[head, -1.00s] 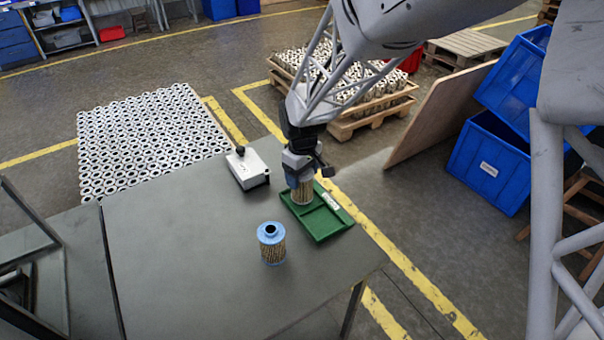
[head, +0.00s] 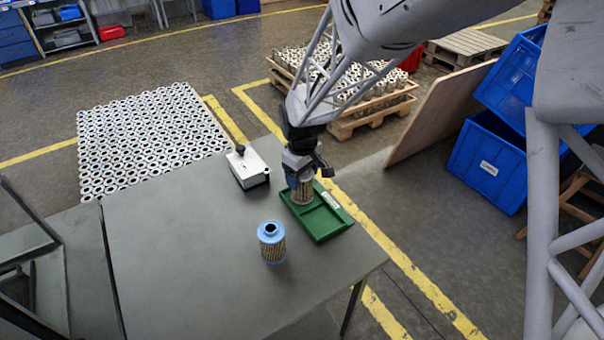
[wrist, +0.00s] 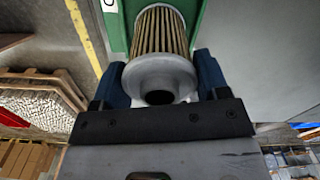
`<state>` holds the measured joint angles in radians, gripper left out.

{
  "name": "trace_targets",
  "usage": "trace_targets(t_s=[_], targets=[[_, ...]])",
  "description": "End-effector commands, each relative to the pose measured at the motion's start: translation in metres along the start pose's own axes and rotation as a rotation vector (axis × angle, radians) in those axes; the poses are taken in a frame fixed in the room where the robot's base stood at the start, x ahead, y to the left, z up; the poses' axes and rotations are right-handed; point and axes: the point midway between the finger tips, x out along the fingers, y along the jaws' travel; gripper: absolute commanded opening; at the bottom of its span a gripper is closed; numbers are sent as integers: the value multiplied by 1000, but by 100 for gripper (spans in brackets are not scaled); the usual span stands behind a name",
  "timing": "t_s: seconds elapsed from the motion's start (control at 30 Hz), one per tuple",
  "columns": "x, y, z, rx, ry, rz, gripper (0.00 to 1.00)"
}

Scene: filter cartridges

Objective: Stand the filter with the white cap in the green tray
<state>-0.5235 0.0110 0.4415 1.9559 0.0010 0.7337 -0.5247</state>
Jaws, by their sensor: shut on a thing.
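The filter with the white cap (wrist: 160,72) is between the blue fingers of my gripper (wrist: 158,85) in the wrist view, its pleated body pointing away from the palm. In the head view my gripper (head: 302,180) is shut on this filter (head: 302,194) and holds it upright at the left part of the green tray (head: 322,226). The fingers cover its top in the head view. I cannot tell whether its base touches the tray floor. A filter with a blue cap (head: 271,242) stands on the table to the left of and nearer than the tray.
A white box with a black knob (head: 247,166) sits on the grey table (head: 190,250), left of the tray. The tray's right part is empty. A wooden board (head: 437,110) and blue crates (head: 487,165) are beyond the table at right.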

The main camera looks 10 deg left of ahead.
Motion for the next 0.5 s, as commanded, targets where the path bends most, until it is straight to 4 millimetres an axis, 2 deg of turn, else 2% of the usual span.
trace_targets(t_s=[0.5], targets=[[4,0,0,0,0,0,43]])
